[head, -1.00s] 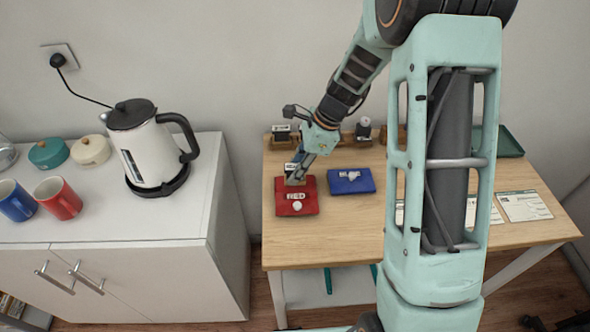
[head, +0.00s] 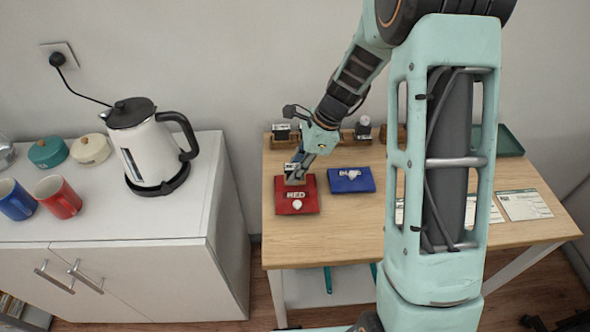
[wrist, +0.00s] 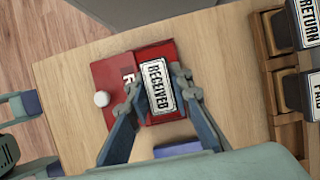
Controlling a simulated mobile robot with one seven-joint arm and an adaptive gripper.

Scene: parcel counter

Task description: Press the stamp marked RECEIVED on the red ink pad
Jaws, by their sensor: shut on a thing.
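The stamp marked RECEIVED (wrist: 157,86) is between the fingers of my gripper (wrist: 158,92) in the wrist view, its label readable. My gripper (head: 298,172) is shut on the stamp and is over the back part of the red ink pad (head: 297,205) in the head view. The red pad (wrist: 108,70) lies under the stamp in the wrist view, with a white knob at one edge. Whether the stamp's face touches the pad is hidden. The head view shows the word RED on the pad.
A blue ink pad (head: 351,181) lies right of the red one. Stamps marked RETURN (wrist: 306,22) and PAID (wrist: 300,93) stand in a wooden rack (wrist: 262,50). Papers (head: 524,205) lie at the table's right. A white cabinet (head: 120,220) with a kettle (head: 150,145) stands at left.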

